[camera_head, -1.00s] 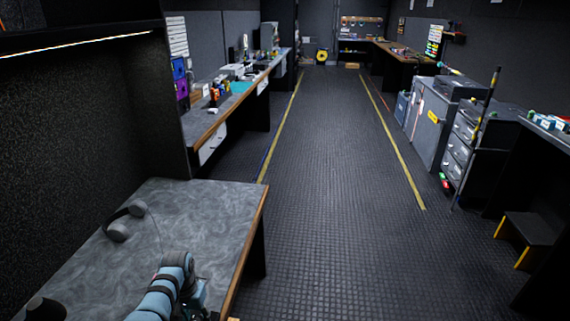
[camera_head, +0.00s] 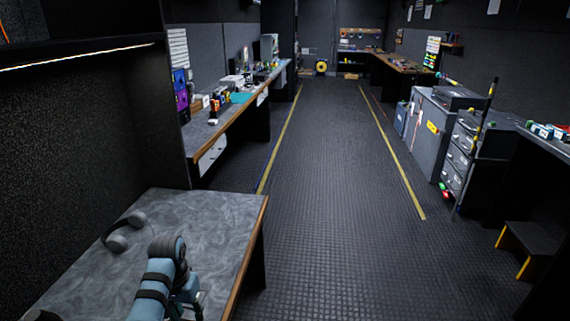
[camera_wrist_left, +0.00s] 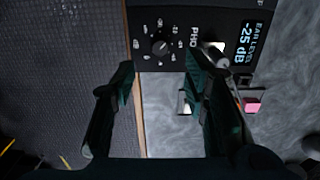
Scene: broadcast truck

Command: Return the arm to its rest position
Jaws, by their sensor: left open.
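My left arm (camera_head: 160,285) comes in at the bottom of the head view, over the near grey table (camera_head: 215,215). Its gripper is mostly hidden behind the arm there. In the left wrist view my left gripper (camera_wrist_left: 160,78) is open, with its two dark green fingers apart and nothing held between them. Beyond the fingertips is a black headphone box (camera_wrist_left: 190,30) with a knob and a lit display reading "EAR LEVEL -25 dB". A jack plug (camera_wrist_left: 216,58) shows at its edge, partly behind the right finger. My right gripper is in neither view.
Grey headphones (camera_head: 124,232) lie on the near table's left side. A pink object (camera_wrist_left: 252,105) is right of the fingers. The table's wooden edge (camera_head: 250,255) drops to open floor (camera_head: 330,200). A dark wall (camera_head: 90,140) stands at the left.

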